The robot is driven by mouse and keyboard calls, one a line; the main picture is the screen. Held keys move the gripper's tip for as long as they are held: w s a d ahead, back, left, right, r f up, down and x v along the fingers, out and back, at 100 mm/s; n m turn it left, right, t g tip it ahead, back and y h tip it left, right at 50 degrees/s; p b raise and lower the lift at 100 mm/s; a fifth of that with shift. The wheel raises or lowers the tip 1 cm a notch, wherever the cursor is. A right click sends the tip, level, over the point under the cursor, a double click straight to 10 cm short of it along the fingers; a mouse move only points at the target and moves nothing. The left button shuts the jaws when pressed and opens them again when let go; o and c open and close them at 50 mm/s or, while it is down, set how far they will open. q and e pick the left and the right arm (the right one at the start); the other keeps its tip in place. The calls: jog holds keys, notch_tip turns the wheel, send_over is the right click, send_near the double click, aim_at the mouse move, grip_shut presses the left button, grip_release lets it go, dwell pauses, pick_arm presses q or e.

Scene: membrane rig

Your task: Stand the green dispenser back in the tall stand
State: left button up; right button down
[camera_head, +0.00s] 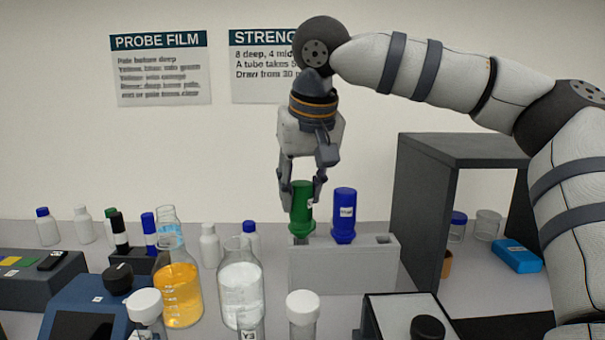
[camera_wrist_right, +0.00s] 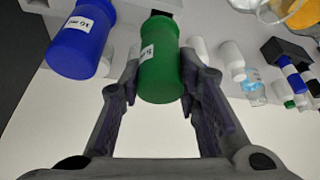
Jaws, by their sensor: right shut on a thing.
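The green dispenser (camera_head: 301,210) is upright between the fingers of my right gripper (camera_head: 303,192), which is shut on it. It also shows in the right wrist view (camera_wrist_right: 160,72), between the two fingers. Its narrow lower end is at the left opening of the tall grey stand (camera_head: 343,272). I cannot tell whether the end is inside the opening or just above it. A blue dispenser (camera_head: 344,212) stands upright in the stand's middle place, beside the green one. The right opening (camera_head: 383,239) looks empty. My left gripper is not in view.
An orange-filled flask (camera_head: 179,295) and a clear bottle (camera_head: 240,285) stand in front and left of the stand. A white-capped tube (camera_head: 303,308) is in front. A dark open-fronted box (camera_head: 425,215) rises at right. Small bottles (camera_head: 209,247) stand behind at left.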

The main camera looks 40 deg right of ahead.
jog(key=shift+f, duration=0.45)
jog(key=shift+f+p, duration=0.3)
jog(key=shift+f, duration=0.05)
dwell(0.8)
jog(key=c, duration=1.1)
grip_release()
jog(key=v, duration=1.2)
